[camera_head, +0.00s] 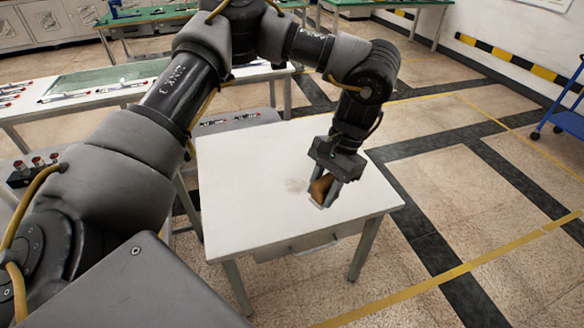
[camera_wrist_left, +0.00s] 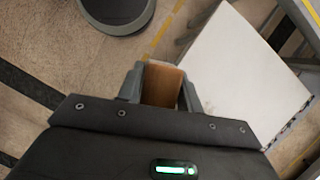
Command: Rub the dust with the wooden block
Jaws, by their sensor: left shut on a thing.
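My left gripper (camera_head: 328,190) is shut on the brown wooden block (camera_head: 321,186) near the front right part of a white table. In the left wrist view the block (camera_wrist_left: 161,85) sits between the two fingers of the gripper (camera_wrist_left: 160,80). The dust (camera_head: 296,185) is a faint greyish-brown smudge on the white tabletop, just left of the block in the head view. I cannot tell whether the block touches the tabletop. My right gripper is not in view.
The white table (camera_head: 240,160) is otherwise bare, with a drawer at its front. Workbenches (camera_head: 90,95) with small items stand behind on the left. A blue cart (camera_head: 568,122) stands at the far right. The tiled floor right of the table is clear.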

